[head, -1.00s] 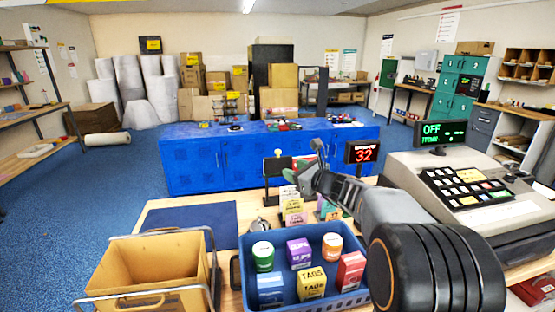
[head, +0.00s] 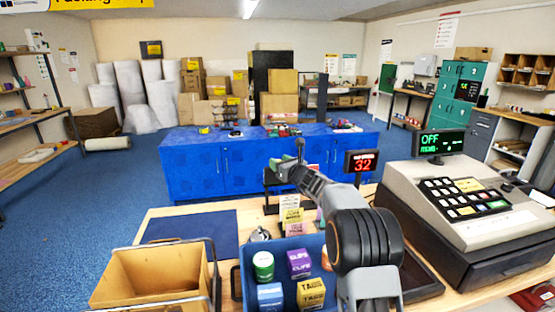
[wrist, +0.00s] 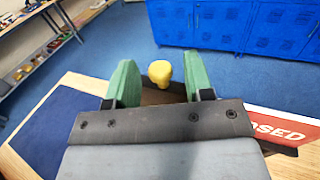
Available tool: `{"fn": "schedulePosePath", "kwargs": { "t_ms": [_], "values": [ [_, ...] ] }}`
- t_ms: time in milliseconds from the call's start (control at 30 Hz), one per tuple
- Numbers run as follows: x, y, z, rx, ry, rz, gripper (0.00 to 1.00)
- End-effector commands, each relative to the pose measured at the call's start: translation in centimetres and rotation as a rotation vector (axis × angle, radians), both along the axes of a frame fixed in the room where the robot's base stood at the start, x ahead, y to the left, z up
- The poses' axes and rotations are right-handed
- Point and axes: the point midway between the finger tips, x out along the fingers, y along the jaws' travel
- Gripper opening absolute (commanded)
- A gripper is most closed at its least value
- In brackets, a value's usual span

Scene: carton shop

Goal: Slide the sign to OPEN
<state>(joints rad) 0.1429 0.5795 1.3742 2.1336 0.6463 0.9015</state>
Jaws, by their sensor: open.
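The sign shows at the right edge of the wrist view as a red panel (wrist: 282,130) with white letters ending in "OSED". A yellow knob (wrist: 159,73) stands up from the dark bar of the sign. My gripper (wrist: 157,80) is open, with one green finger to the left of the knob and one to the right. The knob appears between the fingers, with gaps on both sides; whether it lies deep enough between them I cannot tell. In the head view my gripper (head: 280,173) hides the knob and much of the sign's dark stand (head: 269,198).
A blue crate (head: 245,285) of small goods, a tan bin (head: 150,280) and a blue mat (head: 190,226) are on the counter. A small display reading 32 (head: 362,161) stands right of my gripper. A cash register (head: 470,200) fills the right side.

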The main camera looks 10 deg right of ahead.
Motion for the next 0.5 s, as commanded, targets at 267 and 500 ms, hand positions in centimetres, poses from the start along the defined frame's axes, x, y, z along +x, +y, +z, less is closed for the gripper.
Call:
{"fn": "schedulePosePath", "kwargs": {
  "t_ms": [267,500],
  "values": [
    [1.21,0.49,-0.01,0.0,0.0,-0.001,0.48],
    [1.25,0.52,-0.04,0.0,0.0,-0.001,0.48]
  ]
}}
